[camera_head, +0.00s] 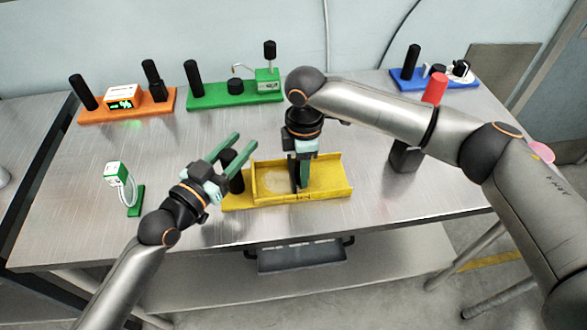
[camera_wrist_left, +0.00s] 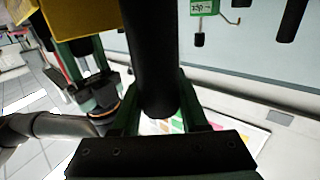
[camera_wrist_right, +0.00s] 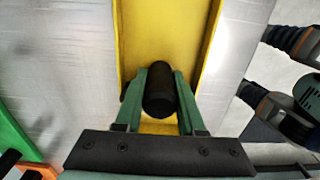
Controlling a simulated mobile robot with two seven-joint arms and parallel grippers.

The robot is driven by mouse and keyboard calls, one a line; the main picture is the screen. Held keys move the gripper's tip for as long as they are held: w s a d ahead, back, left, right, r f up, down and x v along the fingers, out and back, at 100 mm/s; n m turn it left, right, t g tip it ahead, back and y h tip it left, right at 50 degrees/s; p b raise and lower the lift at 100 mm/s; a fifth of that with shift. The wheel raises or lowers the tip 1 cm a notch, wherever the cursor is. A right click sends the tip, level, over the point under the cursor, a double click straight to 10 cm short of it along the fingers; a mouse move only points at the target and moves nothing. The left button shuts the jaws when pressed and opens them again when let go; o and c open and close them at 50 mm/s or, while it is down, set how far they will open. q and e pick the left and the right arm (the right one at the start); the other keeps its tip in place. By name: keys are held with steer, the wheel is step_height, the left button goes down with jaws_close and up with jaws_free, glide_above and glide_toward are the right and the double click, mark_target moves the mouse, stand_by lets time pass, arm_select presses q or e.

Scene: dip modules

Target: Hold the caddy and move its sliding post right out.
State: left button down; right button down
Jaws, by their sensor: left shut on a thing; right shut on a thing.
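The yellow caddy (camera_head: 333,178) is a shallow tray on the steel table, with a black upright handle (camera_head: 236,182) at its left end. My left gripper (camera_head: 229,151) is shut on that black handle, which shows between its fingers in the left wrist view (camera_wrist_left: 152,60). My right gripper (camera_head: 303,178) reaches down into the tray. It is shut on the black sliding post (camera_wrist_right: 158,90), seen between its fingers within the caddy's channel in the right wrist view. In the head view this gripper mostly hides the post, and its foot is hidden.
An orange module (camera_head: 128,111), a green module (camera_head: 215,96) and a blue module (camera_head: 405,82) stand along the back. A small green-and-white device (camera_head: 118,174) is at the left. The table front is clear.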

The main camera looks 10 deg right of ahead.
mark_target(324, 178)
steer(key=d, duration=0.5)
steer(key=c, duration=0.5)
jaws_free()
steer(key=shift+r, duration=0.15)
step_height(324, 178, up, 12)
